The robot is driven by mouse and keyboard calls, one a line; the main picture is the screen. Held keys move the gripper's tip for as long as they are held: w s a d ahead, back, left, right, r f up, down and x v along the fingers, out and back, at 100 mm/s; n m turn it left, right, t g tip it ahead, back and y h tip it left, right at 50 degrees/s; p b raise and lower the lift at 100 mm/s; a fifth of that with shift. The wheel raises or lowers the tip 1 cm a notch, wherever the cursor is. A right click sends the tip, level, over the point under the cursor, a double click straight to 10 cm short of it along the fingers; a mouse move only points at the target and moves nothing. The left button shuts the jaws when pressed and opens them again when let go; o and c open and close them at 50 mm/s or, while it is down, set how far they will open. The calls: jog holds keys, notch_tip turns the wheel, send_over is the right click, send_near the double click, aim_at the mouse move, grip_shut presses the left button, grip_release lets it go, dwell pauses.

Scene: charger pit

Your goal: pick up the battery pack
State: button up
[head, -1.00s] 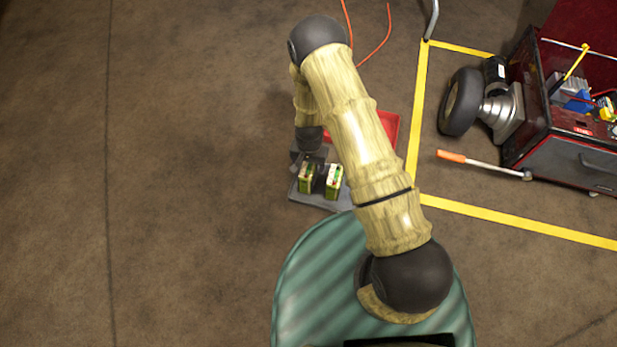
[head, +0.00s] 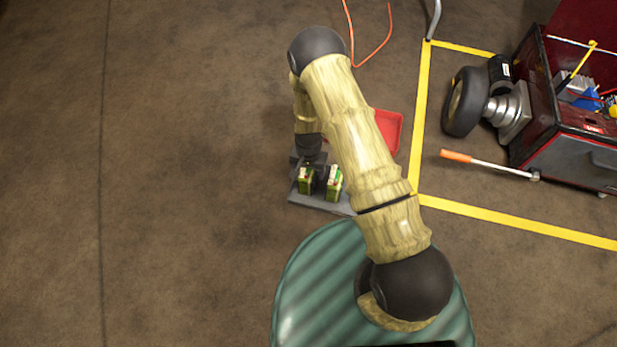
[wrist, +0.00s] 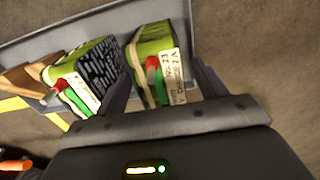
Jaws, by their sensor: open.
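Two green battery packs with white labels stand side by side on a grey tray (head: 318,203). The left pack (head: 306,182) and right pack (head: 334,184) show in the head view. In the wrist view, one pack (wrist: 156,62) lies between the spread fingers of my gripper (wrist: 160,92), with a finger on each side. The other pack (wrist: 88,75) is just left of the left finger. My gripper (head: 313,163) also shows in the head view, dark and low at the packs' far side. It is open; finger contact is unclear.
A red tray (head: 389,130) lies beyond the grey tray, partly behind my arm. A yellow floor line (head: 420,120) bounds a cart (head: 575,140) and an orange-handled bar (head: 490,164) at right. An orange cable (head: 370,55) lies behind. The floor at left is clear.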

jog(key=shift+c, duration=0.2)
grip_shut()
jog(key=shift+r, duration=0.1)
dwell(0.4)
notch_tip(320, 180, up, 10)
jog(key=p, duration=0.6)
dwell(0.4)
jog(key=w+d+r+n+p, duration=0.1)
jog(key=d+r+p, duration=0.3)
jog(key=r, duration=0.6)
jog(key=w+d+r+n+p, duration=0.1)
jog(key=d+r+p, duration=0.4)
jog(key=r, duration=0.5)
jog(key=w+d+r+n+p, duration=0.1)
jog(key=d+r+p, duration=0.3)
jog(key=r, duration=0.6)
jog(key=shift+w+d+r, duration=0.25)
jog(key=shift+w+d, duration=0.05)
jog(key=shift+w, duration=0.35)
